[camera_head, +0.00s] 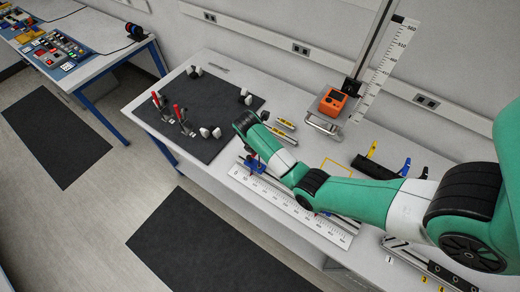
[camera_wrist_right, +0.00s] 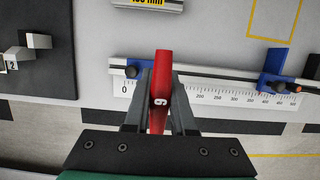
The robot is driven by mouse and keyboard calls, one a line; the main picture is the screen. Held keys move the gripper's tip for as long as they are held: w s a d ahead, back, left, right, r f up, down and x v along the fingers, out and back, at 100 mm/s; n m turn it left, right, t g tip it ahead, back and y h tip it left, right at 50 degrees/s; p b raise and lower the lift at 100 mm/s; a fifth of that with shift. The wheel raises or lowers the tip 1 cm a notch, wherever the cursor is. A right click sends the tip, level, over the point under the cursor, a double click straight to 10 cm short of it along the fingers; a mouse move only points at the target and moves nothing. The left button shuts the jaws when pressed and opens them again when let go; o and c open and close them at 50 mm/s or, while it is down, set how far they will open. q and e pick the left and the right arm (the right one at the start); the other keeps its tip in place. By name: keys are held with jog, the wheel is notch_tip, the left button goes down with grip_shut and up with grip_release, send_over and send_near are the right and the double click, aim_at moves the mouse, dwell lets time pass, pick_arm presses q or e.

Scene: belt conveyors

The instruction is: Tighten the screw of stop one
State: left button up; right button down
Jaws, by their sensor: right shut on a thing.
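My right gripper (camera_wrist_right: 160,100) is shut on a red-handled tool (camera_wrist_right: 161,75) marked with a digit that looks like 6 or 9. A blue stop (camera_wrist_right: 148,80) with a dark round screw (camera_wrist_right: 130,72) sits on the rail near the ruler's zero end. The red tool overlaps the right side of this stop in the wrist view; whether they touch cannot be told. A second blue stop (camera_wrist_right: 274,63) sits further right on the rail. In the head view my right arm reaches over the white ruler (camera_head: 270,195) and hides most of the gripper. My left gripper is not in view.
A dark mat (camera_head: 205,100) holds upright red-handled tools (camera_head: 178,112) and small pale blocks on the left. A stand with an orange display (camera_head: 333,101) and vertical scale is behind. Black tools (camera_head: 372,168) lie on the right. A numbered rack (camera_head: 425,268) is in front.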

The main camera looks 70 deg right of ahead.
jog(key=shift+f+b, duration=0.55)
jog(key=shift+b, duration=0.05)
dwell(0.6)
jog(key=m+g+b, duration=0.1)
jog(key=m, duration=0.4)
jog(key=shift+s+m+y, duration=0.1)
jog(key=shift+m+y, duration=0.3)
jog(key=shift+n+p, duration=0.5)
jog(key=shift+p, duration=0.1)
jog(key=shift+r, duration=0.1)
